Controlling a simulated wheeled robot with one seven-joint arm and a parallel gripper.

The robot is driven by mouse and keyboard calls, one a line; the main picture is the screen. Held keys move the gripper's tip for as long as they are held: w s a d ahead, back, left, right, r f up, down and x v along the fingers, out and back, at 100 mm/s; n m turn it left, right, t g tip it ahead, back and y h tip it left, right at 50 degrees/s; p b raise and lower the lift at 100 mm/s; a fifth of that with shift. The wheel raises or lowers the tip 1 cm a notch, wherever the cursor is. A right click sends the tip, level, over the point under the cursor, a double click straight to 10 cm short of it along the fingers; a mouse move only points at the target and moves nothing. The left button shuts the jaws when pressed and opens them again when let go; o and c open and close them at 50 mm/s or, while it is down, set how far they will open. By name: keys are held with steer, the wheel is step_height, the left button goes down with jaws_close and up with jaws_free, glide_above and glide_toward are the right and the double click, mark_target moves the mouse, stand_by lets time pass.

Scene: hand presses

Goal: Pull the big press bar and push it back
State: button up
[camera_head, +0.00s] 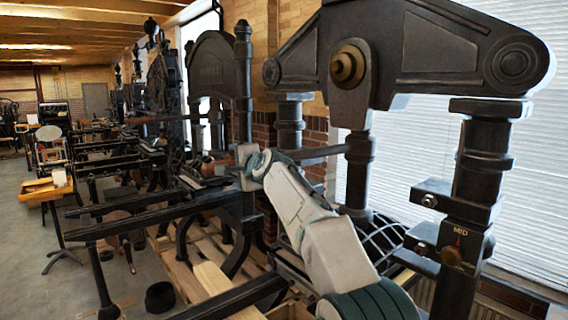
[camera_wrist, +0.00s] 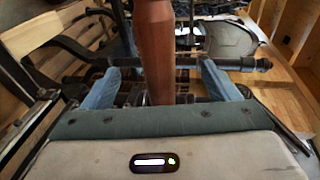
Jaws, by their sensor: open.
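The big press (camera_head: 405,50) is a dark iron frame at the right of the head view. Its press bar (camera_head: 325,152) runs left from the press as a dark rod toward my gripper (camera_head: 245,165). In the wrist view, a reddish-brown wooden handle (camera_wrist: 155,45) stands upright in the picture between the two blue fingers of my gripper (camera_wrist: 161,87). The fingers are apart, with a visible gap on each side of the handle. In the head view, my wrist and arm hide part of the bar's surroundings.
A second dark press (camera_head: 212,70) stands behind, with rails (camera_head: 150,212) reaching left. A dial marked MID (camera_head: 460,245) is on the big press's right column. A wooden pallet (camera_head: 185,270) lies below. Open grey floor (camera_head: 30,235) is at the left.

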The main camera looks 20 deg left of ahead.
steer(key=b+v, duration=0.4)
steer(key=v, duration=0.1)
steer(key=shift+s+d+r, duration=0.1)
steer(key=shift+s+d, duration=0.05)
steer(key=shift+d, duration=0.1)
stand_by(0.3)
steer(key=s+d+f+n+h, duration=0.15)
steer(key=d+f, duration=0.25)
steer(key=d, duration=0.7)
steer(key=s+d+f+n+h, duration=0.1)
steer(key=d+f+h, duration=0.2)
steer(key=d, duration=0.8)
steer(key=s+d+f+n+h, duration=0.1)
steer(key=d+f+h, duration=0.25)
steer(key=d, duration=0.65)
steer(key=s+d+f+n+g+h, duration=0.1)
steer(key=s+d+f+g+h, duration=0.1)
steer(key=s+d+f, duration=0.8)
steer(key=s+d+f+n+g+h, duration=0.2)
steer(key=s+d+f, duration=0.8)
steer(key=s, duration=0.7)
steer(key=d+g+h, duration=0.1)
steer(key=d, duration=0.2)
steer(key=shift+f, duration=0.2)
